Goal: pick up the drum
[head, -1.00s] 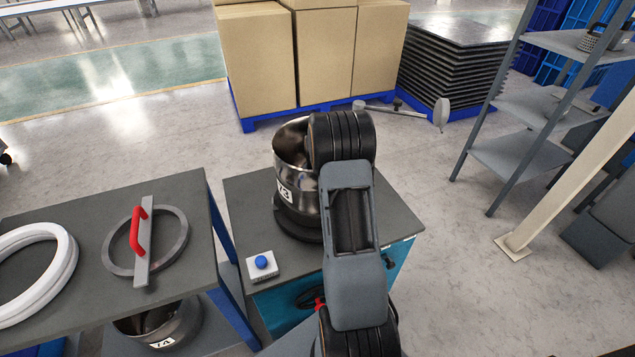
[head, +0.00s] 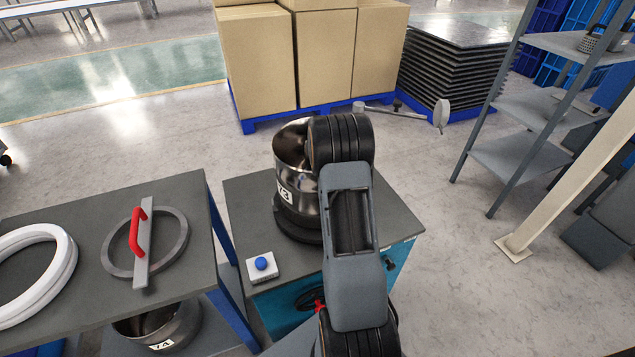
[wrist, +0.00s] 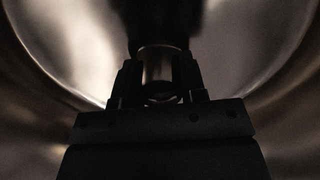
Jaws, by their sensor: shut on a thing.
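A shiny metal drum (head: 291,185) marked V3 stands upright on a dark round base on the grey top of a teal cabinet in the head view. My arm covers its right side and hides my gripper there. In the wrist view, my gripper (wrist: 160,75) is shut on a small shiny metal post, with one dark finger on each side. The drum's curved metal inner wall (wrist: 65,45) surrounds it. The post appears to be part of the drum, though the picture is dark. A second drum (head: 162,328), marked V4, sits low under the left table.
A box with a blue button (head: 262,264) lies on the cabinet's front left corner. The left table (head: 75,215) holds a ring with a red handle (head: 137,229) and white rings (head: 35,270). Boxes (head: 300,60) stand behind; a shelf rack (head: 525,155) stands right.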

